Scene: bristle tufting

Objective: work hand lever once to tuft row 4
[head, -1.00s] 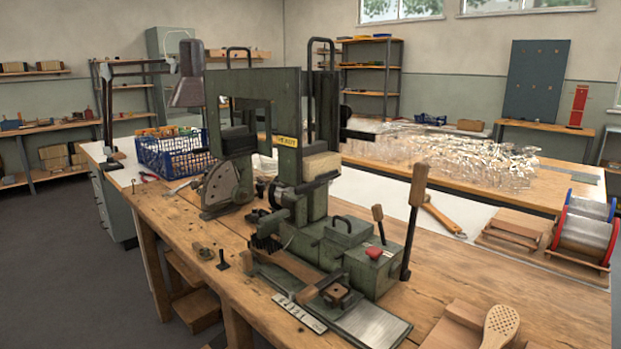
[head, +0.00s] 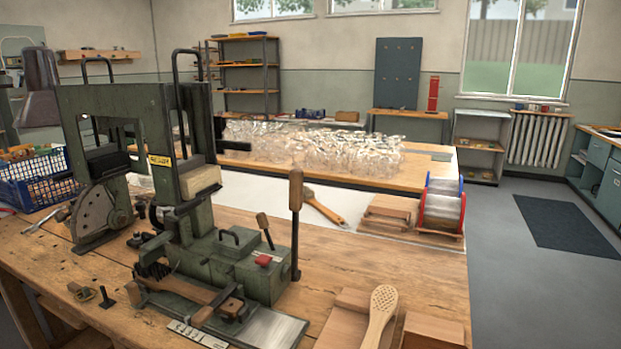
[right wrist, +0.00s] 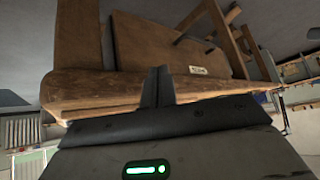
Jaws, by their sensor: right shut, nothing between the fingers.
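The green tufting machine (head: 240,272) stands on the wooden bench in the head view. Its tall hand lever (head: 296,225), a dark rod with a wooden grip, stands upright at the machine's right side. A shorter wooden-knobbed lever (head: 264,228) and a red knob (head: 263,261) sit nearer the middle. A wooden brush body (head: 185,290) lies at the machine's front; its tufted rows cannot be made out. My right gripper (right wrist: 158,85) is shut and empty in the right wrist view, with wooden bench parts beyond it. Neither gripper shows in the head view.
A paddle-shaped brush blank with holes (head: 382,305) rests on wooden blocks at the front right. Wire spools (head: 441,208) stand at the bench's right. A blue crate (head: 45,180) stands at the left. Bare bench top (head: 350,258) lies right of the lever.

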